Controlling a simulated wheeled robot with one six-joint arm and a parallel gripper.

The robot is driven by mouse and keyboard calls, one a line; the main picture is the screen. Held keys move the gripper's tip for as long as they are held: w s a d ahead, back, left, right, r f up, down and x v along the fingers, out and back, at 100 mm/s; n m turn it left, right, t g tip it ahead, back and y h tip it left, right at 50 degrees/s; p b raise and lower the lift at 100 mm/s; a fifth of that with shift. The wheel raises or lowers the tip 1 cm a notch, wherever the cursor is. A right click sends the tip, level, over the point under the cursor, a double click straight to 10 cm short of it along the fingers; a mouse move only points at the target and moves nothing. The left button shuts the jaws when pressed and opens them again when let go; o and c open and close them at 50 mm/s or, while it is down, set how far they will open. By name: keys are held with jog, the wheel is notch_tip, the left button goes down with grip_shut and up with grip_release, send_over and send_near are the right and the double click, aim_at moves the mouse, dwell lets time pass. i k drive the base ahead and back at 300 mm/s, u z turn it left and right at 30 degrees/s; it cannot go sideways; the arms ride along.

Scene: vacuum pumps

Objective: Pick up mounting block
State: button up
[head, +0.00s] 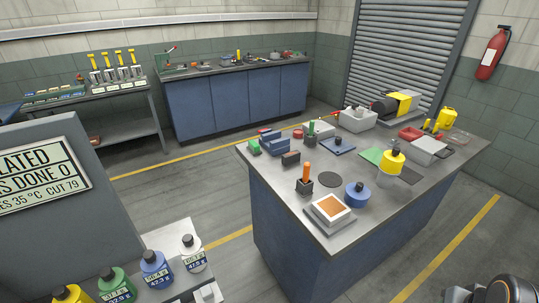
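No label marks the mounting block, so I cannot tell for sure which thing it is. A small dark brown block (290,158) lies on the near workbench (285,190), left of its middle. A black block (304,187) with an orange-handled tool upright in it stands nearer the front. A blue stepped block (271,139) sits near the bench's left end, beside a green block (254,147). My gripper is not in view; a dark rounded part at the bottom right seems to be my arm.
A scale-like device with an orange top (332,208), a blue round container (357,194) and a yellow bottle (391,166) crowd the near bench. Labelled bottles (156,268) stand at the lower left. A grey floor aisle (190,190) separates this bench from the back cabinets (235,97).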

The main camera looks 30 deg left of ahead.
aim_at(289, 157)
jog(key=u, duration=0.9)
jog(key=i, duration=0.8)
jog(key=u, duration=0.85)
